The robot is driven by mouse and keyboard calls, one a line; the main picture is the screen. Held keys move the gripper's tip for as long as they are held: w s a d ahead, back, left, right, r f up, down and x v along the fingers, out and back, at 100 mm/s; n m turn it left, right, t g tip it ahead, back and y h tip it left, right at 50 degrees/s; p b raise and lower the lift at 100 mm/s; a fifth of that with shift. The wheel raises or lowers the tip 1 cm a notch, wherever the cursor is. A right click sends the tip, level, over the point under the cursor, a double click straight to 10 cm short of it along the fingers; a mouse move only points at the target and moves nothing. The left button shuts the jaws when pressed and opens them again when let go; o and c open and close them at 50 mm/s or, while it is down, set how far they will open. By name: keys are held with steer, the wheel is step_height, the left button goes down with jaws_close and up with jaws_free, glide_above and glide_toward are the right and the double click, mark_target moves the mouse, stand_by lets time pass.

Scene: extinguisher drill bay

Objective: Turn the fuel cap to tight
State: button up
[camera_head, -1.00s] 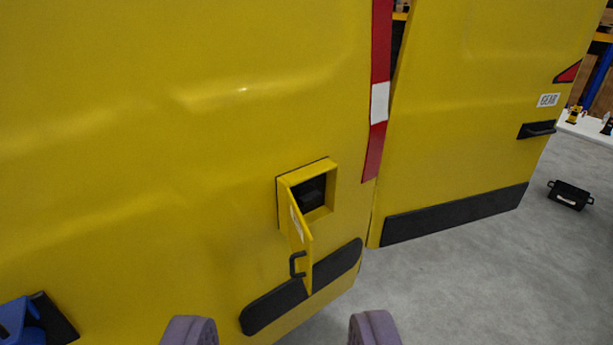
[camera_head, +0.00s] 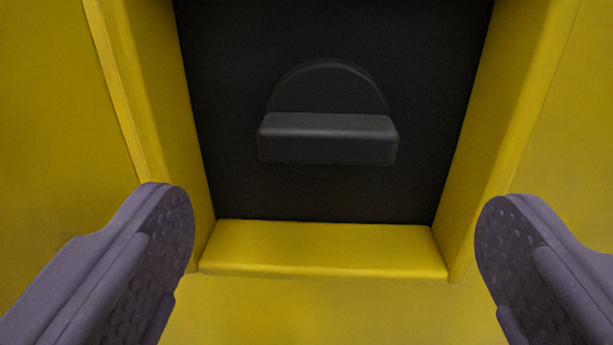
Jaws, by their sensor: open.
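The fuel cap (camera_head: 328,138) is a dark grey round cap with a thick bar-shaped grip across it. It sits on the black back wall of a yellow recess, in the upper middle of the head camera view. The bar lies about level in the picture. My gripper (camera_head: 334,235) is open and empty. Its two purple-grey fingers stand wide apart at the lower left and lower right, in front of the recess and short of the cap. Neither finger touches the cap.
The yellow recess walls (camera_head: 320,248) frame the cap at left, right and below. The black back panel (camera_head: 235,185) leaves free room around the cap. Yellow bodywork surrounds the opening. The flap seen earlier cannot be clearly made out now.

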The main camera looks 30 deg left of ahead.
mark_target(329, 142)
steer(key=b+x, duration=0.2)
steer(key=x, duration=0.5)
steer(key=shift+w+a, duration=0.15)
steer(key=c, duration=1)
steer(key=shift+c, duration=0.2)
